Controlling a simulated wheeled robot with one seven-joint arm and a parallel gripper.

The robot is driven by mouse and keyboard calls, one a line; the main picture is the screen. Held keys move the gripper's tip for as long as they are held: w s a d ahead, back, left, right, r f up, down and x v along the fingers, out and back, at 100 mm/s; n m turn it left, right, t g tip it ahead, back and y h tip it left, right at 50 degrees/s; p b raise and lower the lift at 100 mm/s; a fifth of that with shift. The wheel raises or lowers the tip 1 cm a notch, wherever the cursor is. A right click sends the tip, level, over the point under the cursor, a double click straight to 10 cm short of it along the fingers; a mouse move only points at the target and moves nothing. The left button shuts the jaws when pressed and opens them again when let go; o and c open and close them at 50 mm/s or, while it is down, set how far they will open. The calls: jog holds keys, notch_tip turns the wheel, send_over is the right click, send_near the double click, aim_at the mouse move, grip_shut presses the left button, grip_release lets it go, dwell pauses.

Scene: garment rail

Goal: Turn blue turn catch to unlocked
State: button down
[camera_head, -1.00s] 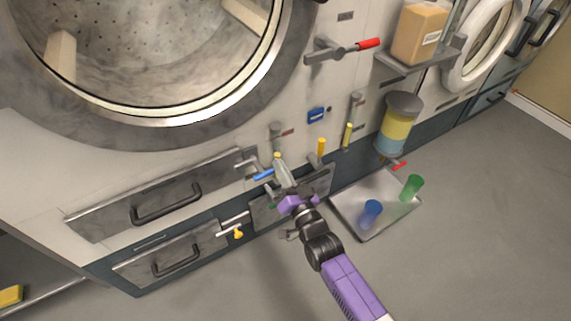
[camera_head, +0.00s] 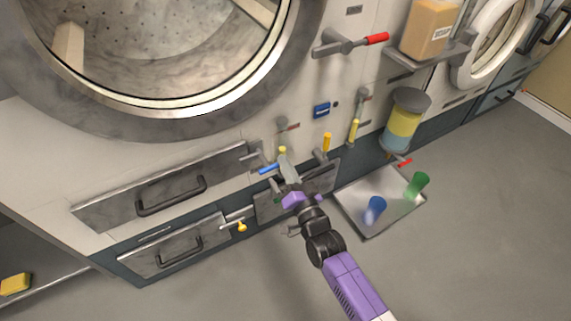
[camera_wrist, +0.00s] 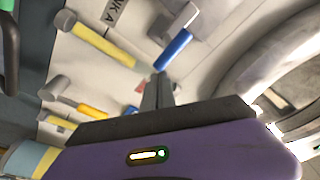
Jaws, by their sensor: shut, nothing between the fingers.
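The blue turn catch (camera_head: 269,169) sticks out from the machine front at the right end of the upper drawer, just left of my gripper in the head view. In the wrist view its blue handle (camera_wrist: 174,49) lies slanted just beyond and to the right of the fingertips, on a pale mount. My gripper (camera_head: 284,157) is shut and empty, its fingers pointing at the panel close to the catch. The shut fingers (camera_wrist: 158,86) also show in the wrist view. I cannot tell whether they touch the blue handle.
Yellow-handled valves (camera_head: 326,142) stand right of my gripper. A red-handled lever (camera_head: 375,39) is above. A yellow-tipped catch (camera_head: 241,227) sits lower left. A tray (camera_head: 366,231) with a blue cup (camera_head: 375,208) and a green cup (camera_head: 418,184) lies right. Open floor is in front.

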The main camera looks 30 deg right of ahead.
jog(key=shift+f+m, duration=0.2)
jog(key=shift+m, duration=0.3)
jog(key=f+m+g, duration=0.1)
jog(key=m, duration=0.4)
jog(key=a+f+m+p, duration=0.1)
jog(key=f+m, duration=0.1)
jog(key=m, duration=0.3)
jog(key=a+f+m+g, duration=0.1)
jog(key=f+m, duration=0.1)
jog(key=m, duration=0.3)
jog(key=shift+a+g+h, duration=0.25)
jog(key=shift+g+h, duration=0.05)
jog(key=shift+a, duration=0.1)
dwell(0.4)
jog(key=d+f+b, duration=0.3)
jog(key=s+a+r+p, duration=0.1)
jog(key=s+p, duration=0.1)
jog(key=s, duration=0.7)
jog(key=shift+r, duration=0.4)
